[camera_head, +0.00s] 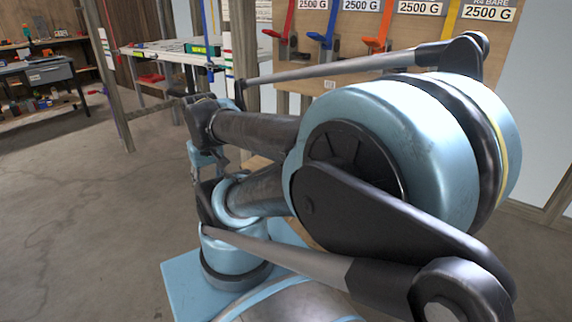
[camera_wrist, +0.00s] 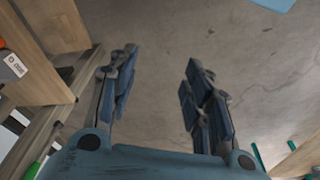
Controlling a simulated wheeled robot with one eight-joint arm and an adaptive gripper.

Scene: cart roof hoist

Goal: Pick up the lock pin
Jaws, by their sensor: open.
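My gripper (camera_wrist: 161,68) shows in the wrist view with its two fingers wide apart. Nothing is between the fingers, and grey concrete floor shows beyond them. I cannot make out a lock pin in either view. In the head view my own arm fills the middle and right and covers much of the scene, and I cannot clearly tell the gripper there.
A wooden board (camera_head: 520,57) with coloured levers and "2500 G" labels stands behind my arm. A white-topped table (camera_head: 165,51) and a dark workbench (camera_head: 38,70) stand farther left. A wooden structure (camera_wrist: 44,80) is close left of my gripper. Floor (camera_head: 90,220) at left is clear.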

